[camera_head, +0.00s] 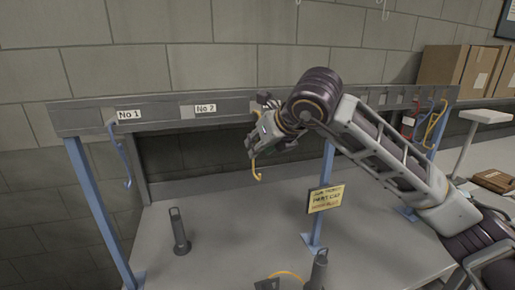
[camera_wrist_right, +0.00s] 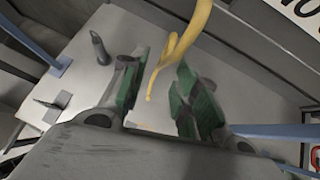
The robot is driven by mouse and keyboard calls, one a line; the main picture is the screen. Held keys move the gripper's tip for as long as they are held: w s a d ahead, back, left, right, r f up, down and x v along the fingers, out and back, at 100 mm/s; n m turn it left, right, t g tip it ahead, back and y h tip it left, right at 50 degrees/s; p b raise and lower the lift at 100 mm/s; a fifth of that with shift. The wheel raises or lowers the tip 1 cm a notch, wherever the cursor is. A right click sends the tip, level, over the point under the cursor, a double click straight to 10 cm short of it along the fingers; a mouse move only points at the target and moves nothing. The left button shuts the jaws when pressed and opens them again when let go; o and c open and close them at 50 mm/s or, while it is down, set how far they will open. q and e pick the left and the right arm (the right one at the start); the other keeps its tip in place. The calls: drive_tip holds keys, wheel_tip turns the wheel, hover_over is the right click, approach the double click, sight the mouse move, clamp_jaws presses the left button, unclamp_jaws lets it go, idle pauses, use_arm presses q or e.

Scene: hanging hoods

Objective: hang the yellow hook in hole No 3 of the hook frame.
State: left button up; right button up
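The hook frame (camera_head: 160,108) is a long grey bar on blue posts, with labels No 1 (camera_head: 129,115) and No 2 (camera_head: 205,108). No label reading No 3 shows; my right arm covers the bar to the right of No 2. The yellow hook (camera_head: 257,165) hangs down just below my right gripper (camera_head: 264,138), at the bar. In the right wrist view the yellow hook (camera_wrist_right: 178,45) passes between the green-padded fingers of the right gripper (camera_wrist_right: 160,98), with gaps on both sides. Its upper end leaves the picture. My left gripper is not in view.
A blue hook (camera_head: 119,150) hangs below No 1. Dark upright pegs (camera_head: 180,232) stand on the grey table (camera_head: 225,225), and a yellow curved piece (camera_head: 287,275) shows at the bottom edge. A yellow sign (camera_head: 325,198) is near the middle blue post (camera_head: 326,165). Boxes (camera_head: 442,65) are at right.

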drive_tip(key=v, duration=0.9)
idle(0.3)
